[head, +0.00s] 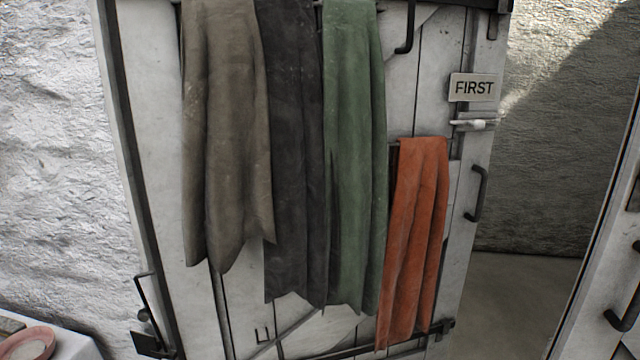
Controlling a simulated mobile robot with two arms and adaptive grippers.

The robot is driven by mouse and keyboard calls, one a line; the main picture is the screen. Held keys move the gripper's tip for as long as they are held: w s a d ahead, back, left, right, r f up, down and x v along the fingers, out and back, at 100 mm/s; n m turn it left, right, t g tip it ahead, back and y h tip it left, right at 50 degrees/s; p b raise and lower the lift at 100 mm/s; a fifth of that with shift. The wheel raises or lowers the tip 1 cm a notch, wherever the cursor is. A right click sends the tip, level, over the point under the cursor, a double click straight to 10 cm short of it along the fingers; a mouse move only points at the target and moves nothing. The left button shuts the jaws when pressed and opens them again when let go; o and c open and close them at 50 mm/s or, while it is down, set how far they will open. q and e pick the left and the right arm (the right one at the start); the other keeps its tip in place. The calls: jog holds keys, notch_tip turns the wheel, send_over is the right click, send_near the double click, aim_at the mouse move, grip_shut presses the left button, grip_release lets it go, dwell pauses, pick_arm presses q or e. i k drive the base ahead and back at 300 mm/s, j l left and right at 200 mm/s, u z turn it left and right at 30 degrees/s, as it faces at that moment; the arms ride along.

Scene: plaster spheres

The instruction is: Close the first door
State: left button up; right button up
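The first door (452,215) is a white plank door with dark metal straps and a small plate reading FIRST (474,87). It stands ajar, with a gap along its right side showing a grey wall and floor beyond. A dark pull handle (478,194) is on its right edge, below a light bolt (474,123). Several cloths hang over the door: a brown one (226,140), a dark grey one (293,160), a green one (354,150) and a shorter orange one (414,240). Neither of my grippers shows in the head view.
Another white edge with a dark handle (625,308) stands at the far right, cut off by the frame. A rough white wall (60,150) is at the left. A pink dish (28,343) sits on a white surface at the lower left. Bare floor (515,290) shows through the gap.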

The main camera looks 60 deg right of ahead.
aim_at(310, 187)
jog(key=z, duration=1.95)
jog(key=i+j+z, duration=0.35)
jog(key=i+j, duration=0.45)
jog(key=k+j, duration=0.05)
jog(key=j, duration=0.05)
